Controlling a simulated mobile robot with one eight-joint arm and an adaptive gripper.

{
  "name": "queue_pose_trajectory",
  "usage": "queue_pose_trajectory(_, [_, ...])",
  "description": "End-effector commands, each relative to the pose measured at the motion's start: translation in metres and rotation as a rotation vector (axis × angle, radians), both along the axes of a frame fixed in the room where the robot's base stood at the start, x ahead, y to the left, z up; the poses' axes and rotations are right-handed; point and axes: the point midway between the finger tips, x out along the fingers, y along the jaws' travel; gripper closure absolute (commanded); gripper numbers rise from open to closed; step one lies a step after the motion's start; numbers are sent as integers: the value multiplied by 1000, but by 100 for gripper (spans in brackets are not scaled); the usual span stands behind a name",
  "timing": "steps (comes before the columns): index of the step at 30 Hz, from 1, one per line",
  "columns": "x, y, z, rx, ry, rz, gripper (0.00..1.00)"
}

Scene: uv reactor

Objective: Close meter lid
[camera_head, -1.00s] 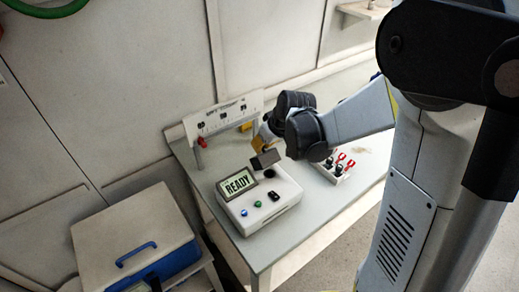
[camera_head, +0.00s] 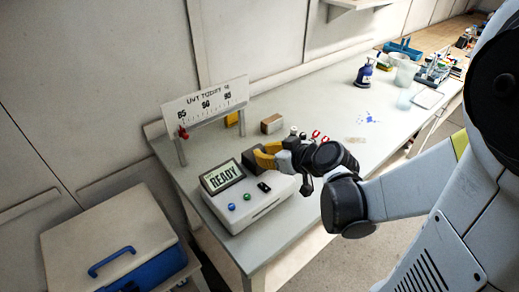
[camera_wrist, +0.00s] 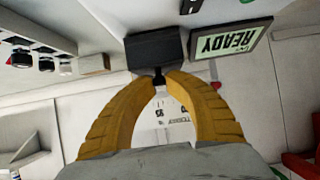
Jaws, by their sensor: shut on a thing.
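The meter (camera_head: 250,205) is a white box on the table, with a tilted screen (camera_head: 222,177) reading READY and buttons in front. Its dark grey lid (camera_head: 252,161) is at the back right of the meter, beside the screen. In the wrist view the lid (camera_wrist: 155,50) is a dark block with a small black tab. My gripper (camera_head: 264,156) has yellow fingers; in the wrist view the fingertips (camera_wrist: 160,76) meet at this tab and are shut on it. The fingers partly hide the lid in the head view, and I cannot tell whether it is fully down.
A gauge board (camera_head: 205,102) on posts stands behind the meter. A small brown-topped box (camera_head: 272,124) is to its right. A spray bottle (camera_head: 365,72) and beakers stand farther along the table.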

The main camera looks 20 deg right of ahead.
Motion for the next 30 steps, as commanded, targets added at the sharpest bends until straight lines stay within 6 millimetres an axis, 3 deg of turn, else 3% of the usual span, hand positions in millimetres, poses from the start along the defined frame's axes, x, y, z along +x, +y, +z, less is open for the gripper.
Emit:
queue_pose_trajectory(22, [-9, -1, -10, -5, 8, 5, 100])
queue_pose_trajectory(23, [-9, -1, -10, -4, 8, 4, 82])
queue_pose_trajectory(25, [-9, -1, -10, -4, 8, 4, 62])
queue_pose_trajectory(30, [-7, -1, -8, -3, 5, 3, 62])
